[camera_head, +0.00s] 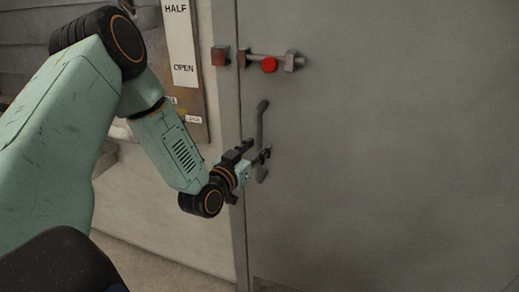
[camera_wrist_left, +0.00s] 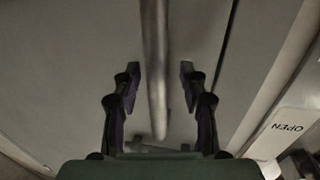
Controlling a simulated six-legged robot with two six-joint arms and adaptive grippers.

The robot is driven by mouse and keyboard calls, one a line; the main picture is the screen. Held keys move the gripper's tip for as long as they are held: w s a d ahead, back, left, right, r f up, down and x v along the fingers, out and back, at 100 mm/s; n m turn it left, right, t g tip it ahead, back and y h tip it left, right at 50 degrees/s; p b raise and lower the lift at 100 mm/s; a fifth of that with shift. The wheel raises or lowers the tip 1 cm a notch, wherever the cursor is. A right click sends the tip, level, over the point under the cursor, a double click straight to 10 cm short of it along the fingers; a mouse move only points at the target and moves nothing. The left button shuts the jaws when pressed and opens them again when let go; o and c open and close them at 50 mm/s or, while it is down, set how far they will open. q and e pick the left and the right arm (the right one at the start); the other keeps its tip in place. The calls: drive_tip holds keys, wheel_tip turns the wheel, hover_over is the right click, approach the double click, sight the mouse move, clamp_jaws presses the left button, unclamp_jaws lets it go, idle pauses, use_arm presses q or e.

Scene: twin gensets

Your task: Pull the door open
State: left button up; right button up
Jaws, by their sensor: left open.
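The grey door (camera_head: 390,150) fills the right of the head view and looks closed against its frame. Its upright bar handle (camera_head: 261,125) is near the door's left edge. My left gripper (camera_head: 262,152) is at the handle's lower half. In the left wrist view, the handle (camera_wrist_left: 156,70) runs between the two open fingers of my left gripper (camera_wrist_left: 158,80), with gaps on both sides. A bolt with a red knob (camera_head: 269,65) sits above the handle. My right gripper is not in view.
A sign panel (camera_head: 181,45) with "HALF" and "OPEN" is on the wall left of the door; "OPEN" also shows in the left wrist view (camera_wrist_left: 286,127). A red-brown block (camera_head: 220,57) is on the frame beside the bolt. Bare floor (camera_head: 150,268) shows at lower left.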

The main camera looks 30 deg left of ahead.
use_arm(q)
drive_tip(key=shift+w, duration=0.35)
drive_tip(key=shift+s+d+r, duration=0.25)
drive_tip(key=shift+s+r, duration=0.05)
drive_tip(key=shift+r, duration=0.15)
drive_tip(key=shift+w+a+f, duration=0.15)
drive_tip(key=shift+w+f, duration=0.2)
drive_tip(key=shift+w, duration=0.1)
drive_tip(key=c, duration=0.3)
drive_tip(key=shift+s+r, duration=0.25)
drive_tip(key=c, duration=0.6)
drive_tip(key=shift+w+f, duration=0.1)
drive_tip(key=shift+w, duration=0.05)
clamp_jaws()
